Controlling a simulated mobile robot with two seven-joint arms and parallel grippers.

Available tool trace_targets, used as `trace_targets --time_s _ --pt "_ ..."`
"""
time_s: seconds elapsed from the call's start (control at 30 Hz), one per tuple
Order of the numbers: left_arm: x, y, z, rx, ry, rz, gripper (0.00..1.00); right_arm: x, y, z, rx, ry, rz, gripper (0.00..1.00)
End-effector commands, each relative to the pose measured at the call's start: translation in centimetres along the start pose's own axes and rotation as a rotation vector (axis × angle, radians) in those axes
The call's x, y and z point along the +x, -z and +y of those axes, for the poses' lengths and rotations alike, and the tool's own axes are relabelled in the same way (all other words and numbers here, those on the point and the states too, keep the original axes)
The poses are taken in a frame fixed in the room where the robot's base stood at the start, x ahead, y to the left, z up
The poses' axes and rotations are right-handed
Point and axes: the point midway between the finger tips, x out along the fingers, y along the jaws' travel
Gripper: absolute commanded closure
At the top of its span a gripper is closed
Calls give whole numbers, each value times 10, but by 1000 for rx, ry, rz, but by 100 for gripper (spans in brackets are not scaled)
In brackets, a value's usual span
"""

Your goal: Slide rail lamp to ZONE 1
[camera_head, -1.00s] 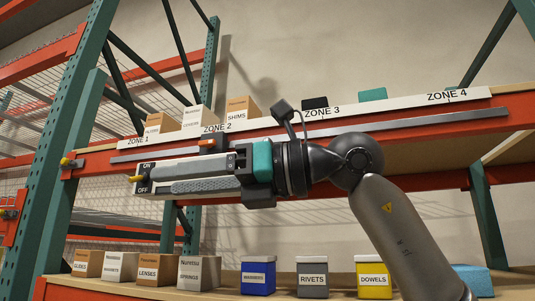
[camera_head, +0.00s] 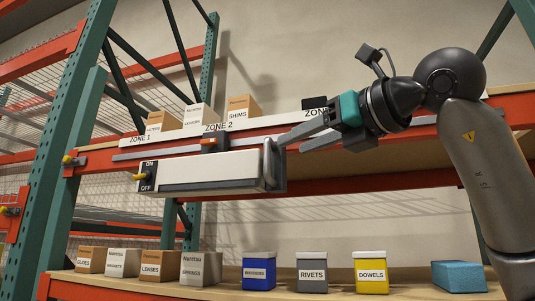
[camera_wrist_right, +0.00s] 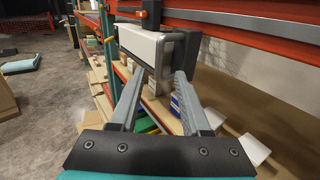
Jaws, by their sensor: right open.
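The rail lamp (camera_head: 205,173) is a long white box with dark ends, hanging under the grey rail (camera_head: 160,152) by an orange clamp (camera_head: 212,142). The clamp is just below the ZONE 2 label (camera_head: 218,127); the ZONE 1 label (camera_head: 140,139) is to its left. An ON/OFF plate with a yellow toggle (camera_head: 140,177) is at the lamp's left end. A grey bar handle (camera_head: 268,163) is at its right end. My right gripper (camera_head: 292,143) is open and empty just right of the handle. In the right wrist view the lamp (camera_wrist_right: 150,48) lies beyond the open fingers (camera_wrist_right: 158,80). My left gripper is not in view.
Boxes, including SHIMS (camera_head: 238,112), stand on the shelf above the rail. The lower shelf holds cartons, a blue bin (camera_head: 259,272), a grey RIVETS bin (camera_head: 312,274), a yellow DOWELS bin (camera_head: 371,274) and a blue block (camera_head: 459,277). A green upright (camera_head: 60,165) stands at left.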

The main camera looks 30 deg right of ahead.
Motion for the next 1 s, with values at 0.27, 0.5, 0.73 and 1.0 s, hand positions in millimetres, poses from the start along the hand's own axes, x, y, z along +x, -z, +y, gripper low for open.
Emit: trace_targets --time_s 0.27,0.5,0.73,1.0 --pt "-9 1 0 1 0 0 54 59 -1 1 -1 -1 2 53" --pt "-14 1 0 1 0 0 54 86 -1 0 0 -1 0 53" --pt "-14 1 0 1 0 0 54 91 0 1 -1 -1 -1 53" --pt "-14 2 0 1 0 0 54 91 0 0 -1 -1 -1 69"
